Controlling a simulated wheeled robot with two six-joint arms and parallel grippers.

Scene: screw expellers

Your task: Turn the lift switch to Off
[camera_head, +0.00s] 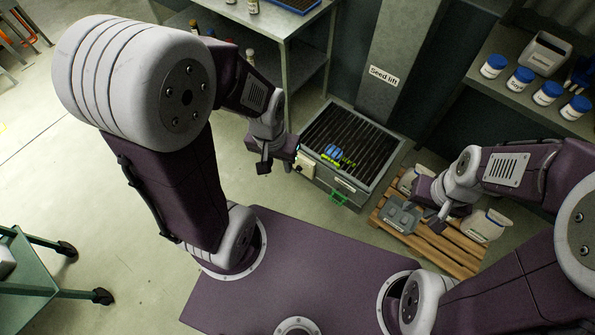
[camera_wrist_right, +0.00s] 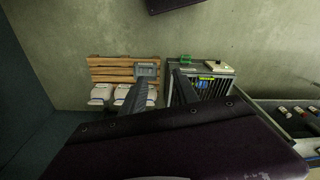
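The seed lift (camera_head: 350,145) is a grey box with a slatted grate on top, at the foot of a column labelled "Seed lift". A small pale box (camera_head: 306,163), which looks like the switch box, is on its left side; it also shows in the right wrist view (camera_wrist_right: 216,65). The switch's position is too small to read. My left gripper (camera_head: 277,163) is just left of the pale box, apparently open and empty; I cannot tell whether it touches. My right gripper (camera_head: 430,212) is over the pallet; its fingers are apart and empty in the right wrist view (camera_wrist_right: 160,92).
A green handle (camera_head: 338,197) is on the lift's front, and a blue and yellow-green item (camera_head: 335,153) lies on the grate. A wooden pallet (camera_head: 430,240) with sacks and a grey item (camera_head: 400,215) stands right. A shelf (camera_head: 505,90) holds white jars; a metal table (camera_head: 270,20) stands behind.

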